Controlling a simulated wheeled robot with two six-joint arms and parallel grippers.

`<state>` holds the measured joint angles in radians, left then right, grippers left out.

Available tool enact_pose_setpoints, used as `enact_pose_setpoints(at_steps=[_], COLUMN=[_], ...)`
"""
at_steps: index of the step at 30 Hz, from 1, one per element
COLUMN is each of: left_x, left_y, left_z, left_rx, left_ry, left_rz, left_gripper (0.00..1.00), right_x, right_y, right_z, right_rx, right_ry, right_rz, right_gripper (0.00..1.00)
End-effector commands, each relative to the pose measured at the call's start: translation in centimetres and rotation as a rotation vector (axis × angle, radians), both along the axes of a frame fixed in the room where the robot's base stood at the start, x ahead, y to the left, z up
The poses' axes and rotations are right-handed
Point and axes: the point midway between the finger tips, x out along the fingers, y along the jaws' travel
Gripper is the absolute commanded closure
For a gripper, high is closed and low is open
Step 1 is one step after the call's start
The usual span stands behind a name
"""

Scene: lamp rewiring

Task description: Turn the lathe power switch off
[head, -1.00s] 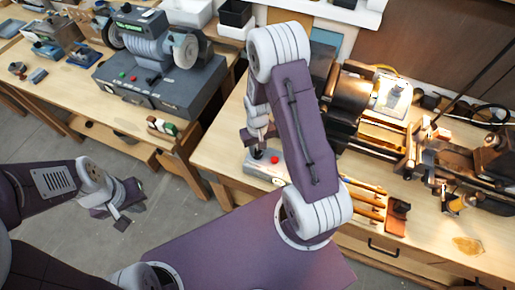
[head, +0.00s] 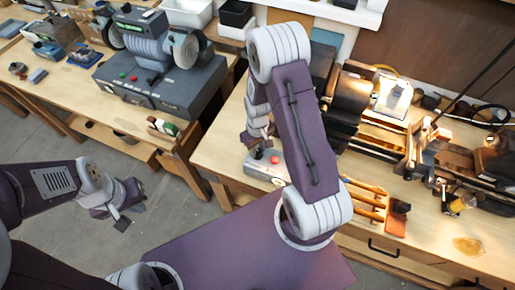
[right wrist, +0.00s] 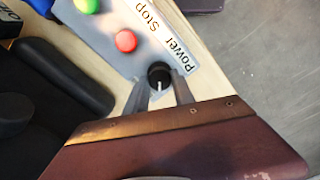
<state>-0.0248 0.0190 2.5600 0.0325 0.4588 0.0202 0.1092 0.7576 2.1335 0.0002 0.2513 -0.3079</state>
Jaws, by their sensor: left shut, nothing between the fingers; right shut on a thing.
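The lathe control box (head: 258,168) is a grey box on the bench front, with a red button (head: 275,159). In the right wrist view its panel (right wrist: 122,62) shows a green button (right wrist: 87,5), a red stop button (right wrist: 125,41) and a black power knob (right wrist: 159,74) with a white pointer line, beside the printed words "Power" and "Stop". My right gripper (right wrist: 162,88) has its two fingers on either side of the knob and is shut on it. In the head view the right gripper (head: 258,148) is over the box. My left gripper (head: 118,219) is shut and empty, away from the bench.
The lathe (head: 350,105) stands behind the box. Wooden-handled tools (head: 365,200) lie right of my right arm. A bench grinder (head: 160,65) on a grey base stands on the left bench. Floor (head: 110,250) shows between the benches and my arms.

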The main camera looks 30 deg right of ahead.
Motion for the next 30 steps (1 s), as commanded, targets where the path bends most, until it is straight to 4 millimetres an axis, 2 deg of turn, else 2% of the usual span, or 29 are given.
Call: enact_pose_setpoints(at_steps=[2,3,4,5,13,16,27,30], left_x=[0.0,0.0,0.0,0.0,0.0,0.0,0.0,0.0], left_y=[0.0,0.0,0.0,0.0,0.0,0.0,0.0,0.0], left_z=[0.1,0.1,0.1,0.1,0.0,-0.2,-1.2,-1.3], left_rx=[0.0,0.0,0.0,0.0,0.0,0.0,0.0,0.0], left_ry=[0.0,0.0,0.0,0.0,0.0,0.0,0.0,0.0], left_rz=[0.0,0.0,0.0,0.0,0.0,0.0,0.0,0.0], left_gripper=[1.0,1.0,1.0,1.0,1.0,1.0,1.0,1.0], right_x=[0.4,0.4,0.4,0.3,0.1,0.2,0.3,0.2], right_y=[-0.1,-0.1,-0.1,-0.1,0.0,0.0,0.0,0.0], right_z=[0.2,0.2,0.2,0.2,0.1,0.7,7.8,8.8], right_rx=[-0.002,-0.002,-0.002,-0.001,0.0,-0.001,-0.002,-0.001], right_ry=[-0.013,-0.013,-0.012,-0.01,-0.004,-0.006,-0.012,-0.008], right_rz=[0.001,0.001,0.001,0.001,0.0,0.0,0.0,0.0], right_gripper=[1.0,0.59,0.51,0.48,0.48,0.48,0.48,0.48])
